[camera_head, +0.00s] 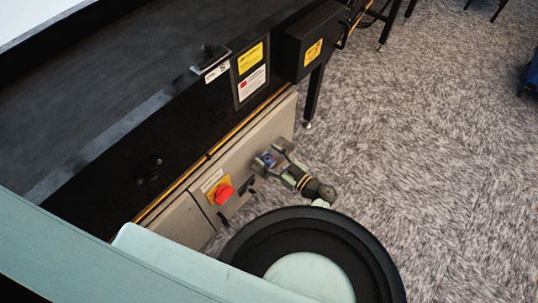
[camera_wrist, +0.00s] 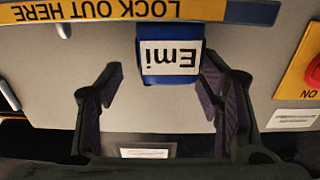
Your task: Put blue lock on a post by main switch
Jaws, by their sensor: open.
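The blue lock (camera_wrist: 171,72), with a white "Emi" label upside down in the picture, is at the yellow and blue "LOCK OUT HERE" strip (camera_wrist: 130,10) in the wrist view. Its top end meets the strip in the picture; its shackle and any post behind it are hidden. In the head view, my gripper (camera_head: 270,157) is at the grey panel with the lock (camera_head: 268,160) showing small and blue. The main switch, a red knob (camera_head: 223,193) on yellow, is to its left.
The grey cabinet (camera_head: 180,222) sits under the black conveyor side (camera_head: 130,165). Part of the red switch knob (camera_wrist: 314,72) shows at the wrist view's right edge. Carpet (camera_head: 420,150) to the right is clear.

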